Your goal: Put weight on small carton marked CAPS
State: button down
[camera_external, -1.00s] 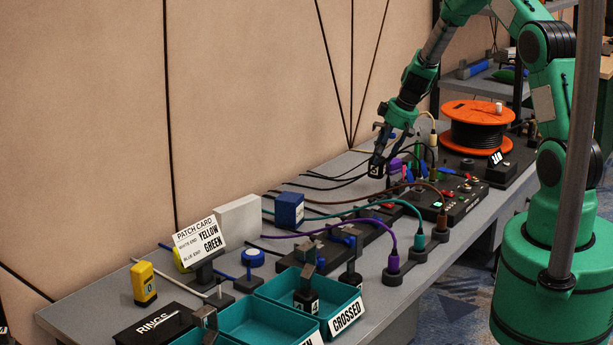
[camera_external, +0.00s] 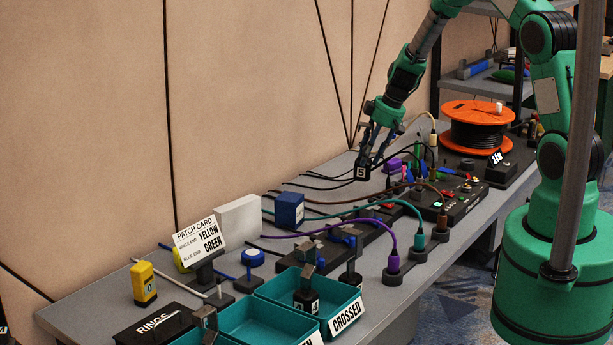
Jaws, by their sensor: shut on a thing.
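My gripper (camera_external: 366,162) is shut on a small black block (camera_external: 362,174) with a white mark, which appears to be the weight. It holds the block above the back part of the bench, left of the cables and plugs. I cannot read CAPS on any carton. A white box (camera_external: 238,217) and a smaller blue box (camera_external: 289,209) with a pale label stand at the middle of the bench, to the left of my gripper. A flat black box (camera_external: 153,325) at the front left reads RINGS.
Teal trays (camera_external: 248,323), one labelled CROSSED, line the bench's front edge. A patch card (camera_external: 200,238) and a yellow device (camera_external: 144,283) stand at left. Loose cables and a black panel (camera_external: 452,203) crowd the right, with an orange cable reel (camera_external: 476,112) behind.

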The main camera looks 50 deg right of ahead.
jog(key=s+a+r+n+p, duration=0.1)
jog(key=s+a+r+p, duration=0.1)
jog(key=a, duration=0.7)
jog(key=s+a+r+n+g+y+p, duration=0.1)
jog(key=s+a+r+n+p, duration=0.1)
jog(key=a, duration=0.7)
jog(key=s+a+r+n+p, duration=0.1)
jog(key=s+a+r+p, duration=0.1)
jog(key=a, duration=0.7)
jog(key=shift+s+a+r+n+g+y+p, duration=0.3)
jog(key=shift+s+r+n+g+y, duration=0.1)
jog(key=shift+s+r, duration=0.45)
jog(key=w+f, duration=0.1)
jog(key=w, duration=1.5)
jog(key=shift+f, duration=0.3)
jog(key=shift+d, duration=0.1)
jog(key=shift+f, duration=1.7)
